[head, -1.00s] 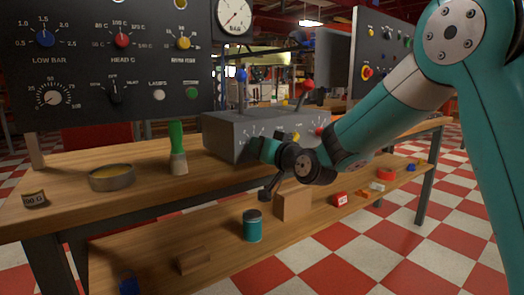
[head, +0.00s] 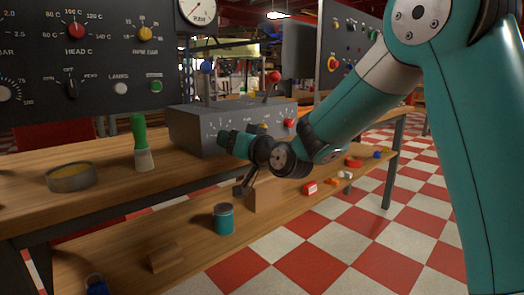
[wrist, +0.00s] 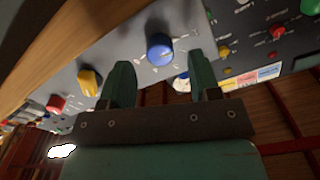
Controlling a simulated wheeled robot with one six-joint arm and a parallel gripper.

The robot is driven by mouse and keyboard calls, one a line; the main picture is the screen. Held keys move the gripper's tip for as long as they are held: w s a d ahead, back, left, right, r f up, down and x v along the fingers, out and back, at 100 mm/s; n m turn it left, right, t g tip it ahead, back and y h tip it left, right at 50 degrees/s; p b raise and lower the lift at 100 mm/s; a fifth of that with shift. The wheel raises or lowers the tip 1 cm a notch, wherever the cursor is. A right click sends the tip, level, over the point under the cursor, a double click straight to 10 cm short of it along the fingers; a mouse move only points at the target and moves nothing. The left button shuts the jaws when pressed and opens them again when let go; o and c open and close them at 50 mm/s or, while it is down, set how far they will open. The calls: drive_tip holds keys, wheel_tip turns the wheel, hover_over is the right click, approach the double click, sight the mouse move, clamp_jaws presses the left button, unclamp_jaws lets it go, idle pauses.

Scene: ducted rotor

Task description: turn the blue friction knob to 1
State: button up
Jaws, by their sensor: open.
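The blue knob (wrist: 159,48) sits on the grey panel face at the top middle of the wrist view. Printed marks surround it, but I cannot read its setting. My gripper (wrist: 159,64) is open, its two teal fingers on either side below the knob in the picture. The knob appears between the fingertips and a little beyond them; I see no contact. In the head view the grey control box (head: 190,128) stands on the bench, with my wrist in front of its face. The blue knob on that face is hidden there.
A yellow knob (wrist: 90,82) is close to the left finger, with a red knob (wrist: 56,103) farther left. Levers with blue (head: 207,67) and red balls rise above the box.

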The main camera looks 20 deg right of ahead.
drive_tip(key=b+v, duration=0.4)
drive_tip(key=v, duration=1.1)
drive_tip(key=shift+s, duration=0.1)
drive_tip(key=s+a+f+n+g+y, duration=0.35)
drive_tip(key=s+a+f+g, duration=0.25)
drive_tip(key=a+g, duration=0.3)
drive_tip(key=s+a+f+n+g+h, duration=0.1)
drive_tip(key=s+f+n+g+h, duration=0.2)
drive_tip(key=s, duration=0.5)
drive_tip(key=s+a+f+n+g+h, duration=0.1)
drive_tip(key=s+f+g, duration=0.2)
drive_tip(key=s+g, duration=0.3)
wheel_tip(320, 180, up, 37)
drive_tip(key=s+d+p, duration=0.1)
drive_tip(key=s+p, duration=0.1)
drive_tip(key=p, duration=3.5)
drive_tip(key=shift+t+h+p, duration=0.4)
drive_tip(key=shift+h, duration=0.05)
